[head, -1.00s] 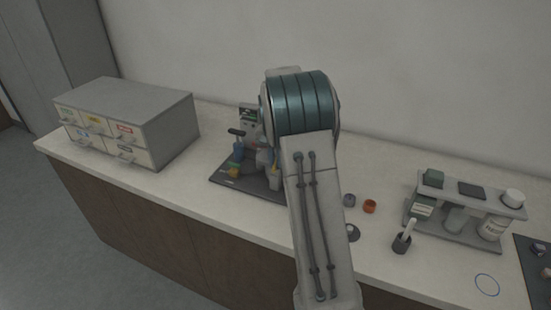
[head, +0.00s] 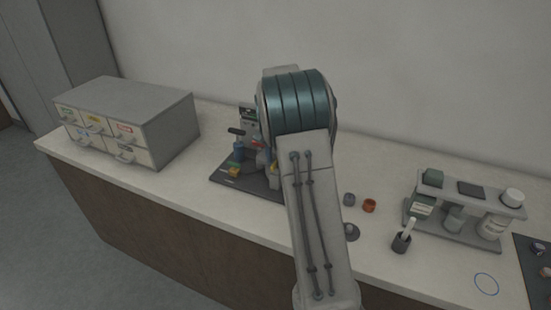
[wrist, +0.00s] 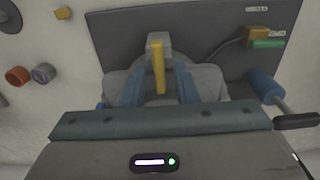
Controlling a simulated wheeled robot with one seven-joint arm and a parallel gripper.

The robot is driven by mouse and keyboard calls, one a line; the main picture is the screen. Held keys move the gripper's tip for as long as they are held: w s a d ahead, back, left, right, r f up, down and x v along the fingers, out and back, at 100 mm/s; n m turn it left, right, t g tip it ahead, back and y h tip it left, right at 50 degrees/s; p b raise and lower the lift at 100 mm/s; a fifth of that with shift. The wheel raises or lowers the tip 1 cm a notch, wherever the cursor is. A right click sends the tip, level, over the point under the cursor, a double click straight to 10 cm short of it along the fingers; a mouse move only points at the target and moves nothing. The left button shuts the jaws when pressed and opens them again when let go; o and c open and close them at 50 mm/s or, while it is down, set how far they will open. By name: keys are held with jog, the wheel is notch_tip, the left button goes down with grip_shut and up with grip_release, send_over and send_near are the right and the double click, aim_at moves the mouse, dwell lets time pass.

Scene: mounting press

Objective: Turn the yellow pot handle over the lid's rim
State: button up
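The yellow pot handle (wrist: 158,68) shows in the wrist view as an upright bar against a pale grey block (wrist: 158,42). My gripper (wrist: 158,78) has its two blue fingers apart, one on each side of the handle's lower part. I see no clear contact between fingers and handle. A grey rounded body lies behind the fingers; the lid's rim is not clearly made out. In the head view, the press (head: 248,125) stands on its dark base plate (head: 230,184), partly hidden by my arm. My gripper is hidden there.
A blue cylinder (wrist: 264,86) with a black-ended lever (wrist: 297,121) is close on the right in the wrist view. Orange (head: 369,205) and grey (head: 349,199) rings lie on the counter. A drawer cabinet (head: 150,110) stands left, a bottle rack (head: 470,190) right.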

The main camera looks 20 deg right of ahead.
dwell(0.3)
notch_tip(320, 180, up, 14)
jog(key=shift+f, duration=0.15)
dwell(0.6)
jog(key=s+a+r+n+t, duration=0.15)
jog(key=s+a, duration=0.25)
jog(key=s, duration=0.4)
jog(key=s+a+n, duration=0.3)
jog(key=s+a, duration=0.1)
jog(key=s, duration=0.4)
jog(key=s+a+f+n, duration=0.2)
jog(key=s+f, duration=0.1)
jog(key=s, duration=0.5)
jog(key=s+a+f+n+t, duration=0.1)
jog(key=s+f, duration=0.3)
jog(key=s, duration=0.4)
jog(key=shift+a+n, duration=0.65)
jog(key=shift+n, duration=0.1)
jog(key=shift+t, duration=0.25)
